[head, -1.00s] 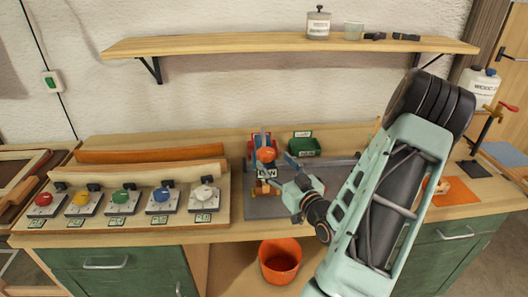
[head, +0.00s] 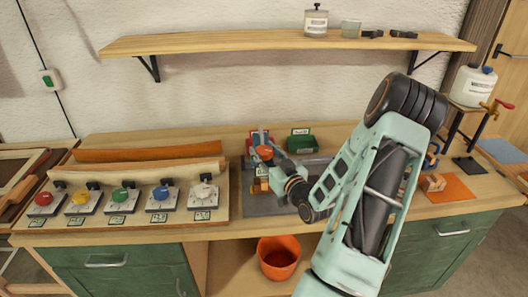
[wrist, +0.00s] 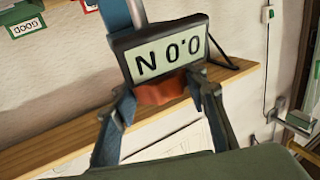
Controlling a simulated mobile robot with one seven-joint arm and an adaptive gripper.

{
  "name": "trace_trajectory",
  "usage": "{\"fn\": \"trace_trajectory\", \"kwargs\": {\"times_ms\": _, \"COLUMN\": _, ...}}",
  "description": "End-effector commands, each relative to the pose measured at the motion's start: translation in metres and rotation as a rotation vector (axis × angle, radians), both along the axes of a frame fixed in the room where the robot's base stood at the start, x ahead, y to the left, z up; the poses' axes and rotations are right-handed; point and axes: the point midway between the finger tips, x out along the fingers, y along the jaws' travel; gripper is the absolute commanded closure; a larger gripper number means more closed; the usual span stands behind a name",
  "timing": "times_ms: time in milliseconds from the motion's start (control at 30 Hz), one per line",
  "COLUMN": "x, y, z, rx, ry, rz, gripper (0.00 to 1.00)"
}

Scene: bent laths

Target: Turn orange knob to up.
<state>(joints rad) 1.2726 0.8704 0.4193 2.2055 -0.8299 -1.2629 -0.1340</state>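The orange knob (head: 265,152) is on a small upright device on the middle of the bench, just behind my gripper (head: 272,170) in the head view. In the wrist view the orange part (wrist: 165,92) shows below a display (wrist: 165,50) that reads 0.0 N upside down. My gripper (wrist: 162,108) has its two fingers spread, one on each side of the orange part. Whether they touch it I cannot tell. My wrist hides the lower part of the device in the head view. The knob's pointing direction is not clear.
Red (head: 44,198), yellow (head: 81,197), green (head: 120,194), blue (head: 160,191) and white (head: 202,190) knobs line the bench's left. A green bin (head: 302,144) stands behind the device. An orange bucket (head: 278,262) is below the front edge. A shelf (head: 280,42) runs above.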

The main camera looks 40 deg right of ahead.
Motion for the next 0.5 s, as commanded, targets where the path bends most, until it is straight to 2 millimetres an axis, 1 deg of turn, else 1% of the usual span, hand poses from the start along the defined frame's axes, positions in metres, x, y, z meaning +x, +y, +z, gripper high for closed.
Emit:
{"fn": "trace_trajectory", "kwargs": {"times_ms": 33, "x": -0.0001, "y": -0.0002, "z": 0.0001, "rx": 0.0, "ry": 0.0, "rz": 0.0, "gripper": 0.75}}
{"fn": "trace_trajectory", "kwargs": {"times_ms": 100, "x": -0.0001, "y": -0.0002, "z": 0.0001, "rx": 0.0, "ry": 0.0, "rz": 0.0, "gripper": 0.82}}
{"fn": "trace_trajectory", "kwargs": {"times_ms": 133, "x": -0.0001, "y": -0.0002, "z": 0.0001, "rx": 0.0, "ry": 0.0, "rz": 0.0, "gripper": 0.84}}
{"fn": "trace_trajectory", "kwargs": {"times_ms": 300, "x": 0.0004, "y": -0.0009, "z": -0.0002, "rx": -0.002, "ry": -0.004, "rz": 0.022, "gripper": 0.84}}
{"fn": "trace_trajectory", "kwargs": {"times_ms": 500, "x": 0.0012, "y": -0.0014, "z": -0.0006, "rx": -0.004, "ry": -0.008, "rz": 0.127, "gripper": 0.84}}
